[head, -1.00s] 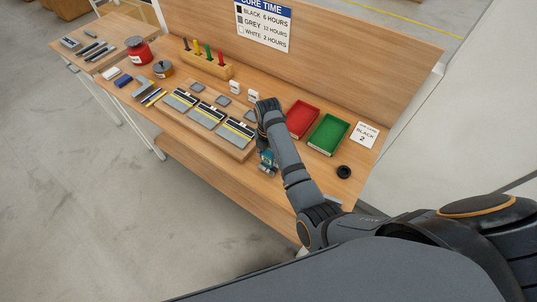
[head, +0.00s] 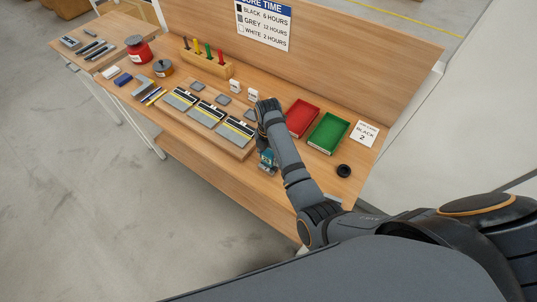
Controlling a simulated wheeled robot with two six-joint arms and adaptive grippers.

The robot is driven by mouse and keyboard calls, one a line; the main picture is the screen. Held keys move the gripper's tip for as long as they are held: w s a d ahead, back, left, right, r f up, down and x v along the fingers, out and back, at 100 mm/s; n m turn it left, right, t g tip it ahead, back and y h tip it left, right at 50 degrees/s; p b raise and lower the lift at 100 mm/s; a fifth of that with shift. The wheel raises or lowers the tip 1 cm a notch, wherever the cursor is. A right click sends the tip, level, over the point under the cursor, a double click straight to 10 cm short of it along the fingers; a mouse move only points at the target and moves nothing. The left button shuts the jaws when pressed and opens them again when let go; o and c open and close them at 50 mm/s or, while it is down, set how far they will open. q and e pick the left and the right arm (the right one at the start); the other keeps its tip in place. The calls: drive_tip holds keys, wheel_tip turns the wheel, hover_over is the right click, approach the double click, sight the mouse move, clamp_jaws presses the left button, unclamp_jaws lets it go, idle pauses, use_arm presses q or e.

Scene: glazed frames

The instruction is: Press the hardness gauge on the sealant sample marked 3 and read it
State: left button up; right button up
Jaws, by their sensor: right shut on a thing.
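My right gripper (head: 266,167) is low at the front of the bench, just right of the wooden board with the three panels, and is partly hidden by my forearm. It is shut on a small teal-and-grey thing (head: 267,157), which looks like the hardness gauge; its dial cannot be read. Small grey squares, perhaps the sealant samples, lie behind the panels: a left one (head: 197,87), a middle one (head: 223,99) and a right one (head: 249,114) beside my arm. White cards (head: 235,87) stand behind them; their marks are too small to read. My left gripper is not in view.
A red tray (head: 302,119), a green tray (head: 328,134), a black ring (head: 344,171) and a card reading BLACK 2 (head: 363,134) are right of my arm. A cure time sign (head: 263,24) hangs on the back panel. Tools and tins stand at the left.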

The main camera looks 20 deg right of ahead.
idle(0.5)
drive_tip(key=shift+r, duration=3.45)
drive_tip(key=shift+f, duration=3.5)
